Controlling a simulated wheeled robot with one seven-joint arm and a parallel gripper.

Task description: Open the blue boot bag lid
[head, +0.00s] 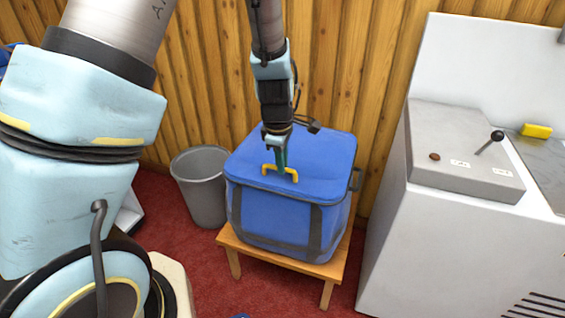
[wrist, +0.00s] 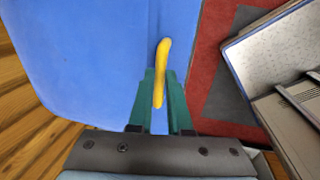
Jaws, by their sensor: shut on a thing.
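The blue boot bag (head: 268,222) stands on a small wooden stool, with dark straps down its front. Its blue lid (head: 315,155) looks closed and lies flat on top. A yellow handle (head: 291,174) sits at the lid's front edge. My gripper (head: 278,166) comes down from above onto this handle. In the wrist view the green fingers of my gripper (wrist: 161,100) are shut on the yellow handle (wrist: 163,55), with the blue lid (wrist: 85,50) beneath and to the left.
A grey bin (head: 203,188) stands left of the wooden stool (head: 321,270). A white machine with a lever (head: 490,143) stands to the right, a gap away. A wooden plank wall (head: 345,80) rises close behind the bag. Red carpet (head: 190,255) covers the floor.

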